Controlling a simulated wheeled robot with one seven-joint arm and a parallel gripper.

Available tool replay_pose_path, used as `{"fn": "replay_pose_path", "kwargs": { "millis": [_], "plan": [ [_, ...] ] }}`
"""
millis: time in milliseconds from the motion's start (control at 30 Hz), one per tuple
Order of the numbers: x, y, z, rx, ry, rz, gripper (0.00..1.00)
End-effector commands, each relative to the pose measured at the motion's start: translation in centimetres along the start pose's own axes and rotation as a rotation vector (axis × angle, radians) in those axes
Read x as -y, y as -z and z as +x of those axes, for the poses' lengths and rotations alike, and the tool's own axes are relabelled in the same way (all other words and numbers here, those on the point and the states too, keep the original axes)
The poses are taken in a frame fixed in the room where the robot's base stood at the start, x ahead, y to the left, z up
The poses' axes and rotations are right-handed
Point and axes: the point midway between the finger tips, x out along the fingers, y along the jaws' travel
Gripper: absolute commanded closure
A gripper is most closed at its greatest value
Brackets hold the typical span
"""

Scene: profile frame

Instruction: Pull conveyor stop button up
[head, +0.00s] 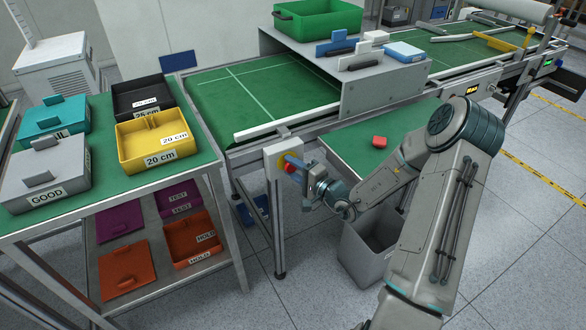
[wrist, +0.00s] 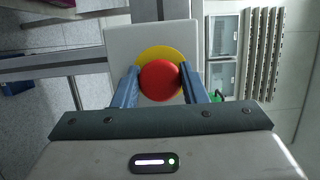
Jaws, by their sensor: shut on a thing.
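The conveyor stop button (head: 289,168) is a red mushroom head on a yellow disc, fixed to a pale box (head: 283,153) at the near side of the conveyor frame. In the wrist view the red button (wrist: 160,80) sits in front of the yellow ring (wrist: 160,54) on the pale plate (wrist: 120,40). My gripper (head: 299,165) reaches the button from the right in the head view. Its two blue fingers (wrist: 160,88) are on either side of the red head and shut on it. The contact faces are partly hidden by the head.
A green table with bins, including a yellow 20 cm bin (head: 158,141), stands left of the button. A grey bin (head: 372,243) stands on the floor below my arm. A red block (head: 379,142) lies on a green surface behind my arm. The conveyor (head: 225,95) runs behind.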

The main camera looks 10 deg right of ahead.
Motion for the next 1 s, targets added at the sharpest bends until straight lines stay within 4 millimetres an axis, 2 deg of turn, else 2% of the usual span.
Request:
{"fn": "replay_pose_path", "kwargs": {
  "millis": [700, 733, 800, 1000],
  "plan": [
    [-0.09, -0.26, -0.80, 0.000, -0.002, 0.001, 0.83],
    [-0.08, -0.26, -0.76, 0.001, -0.002, 0.001, 0.53],
    [-0.07, -0.25, -0.75, 0.001, -0.001, 0.001, 0.38],
    [-0.04, -0.24, -0.73, 0.000, -0.001, 0.000, 0.38]
  ]
}}
